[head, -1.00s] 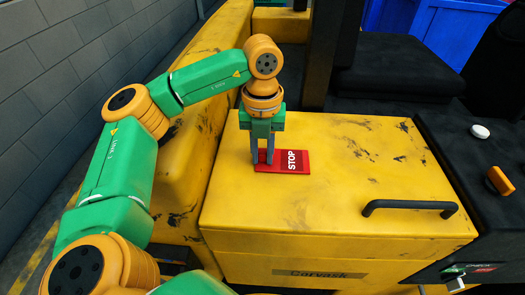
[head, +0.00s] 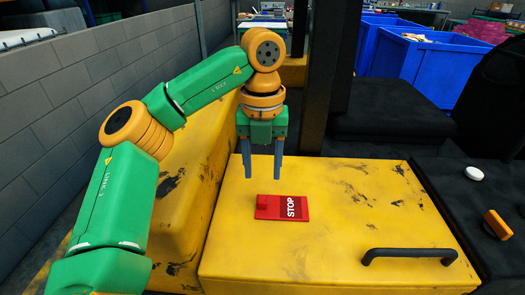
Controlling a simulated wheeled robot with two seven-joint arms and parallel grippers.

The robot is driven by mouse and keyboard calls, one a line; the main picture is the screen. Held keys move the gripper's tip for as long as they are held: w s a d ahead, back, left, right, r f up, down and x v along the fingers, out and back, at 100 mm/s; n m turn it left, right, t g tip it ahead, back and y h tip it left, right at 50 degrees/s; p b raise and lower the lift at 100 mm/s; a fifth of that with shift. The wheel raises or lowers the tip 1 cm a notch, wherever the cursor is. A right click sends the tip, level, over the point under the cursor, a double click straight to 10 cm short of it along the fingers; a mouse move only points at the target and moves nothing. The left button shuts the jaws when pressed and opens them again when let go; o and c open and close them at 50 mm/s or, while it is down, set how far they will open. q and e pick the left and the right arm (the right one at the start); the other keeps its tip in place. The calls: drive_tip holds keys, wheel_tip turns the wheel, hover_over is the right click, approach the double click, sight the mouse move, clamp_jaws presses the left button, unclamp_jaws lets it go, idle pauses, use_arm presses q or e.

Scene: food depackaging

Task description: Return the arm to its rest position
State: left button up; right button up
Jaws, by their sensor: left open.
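My left arm (head: 130,170) comes in from the left in the head view, green with orange joints. Its gripper (head: 263,178) points down with its two grey fingers apart and nothing between them. It hangs above and behind a red STOP tag (head: 282,207), which lies flat on the yellow machine lid (head: 350,225). The tag has a small raised red block at its left end. The fingers look clear of the tag. My right gripper is not in view.
A black handle (head: 409,254) is on the lid's front right. A black panel at right has a white button (head: 474,174) and an orange knob (head: 497,224). A dark post (head: 319,80) stands behind the gripper. A blue bin (head: 425,65) is at back right, a grey wall at left.

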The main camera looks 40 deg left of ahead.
use_arm(q)
wheel_tip(320, 180, up, 2)
drive_tip(key=shift+r, duration=0.1)
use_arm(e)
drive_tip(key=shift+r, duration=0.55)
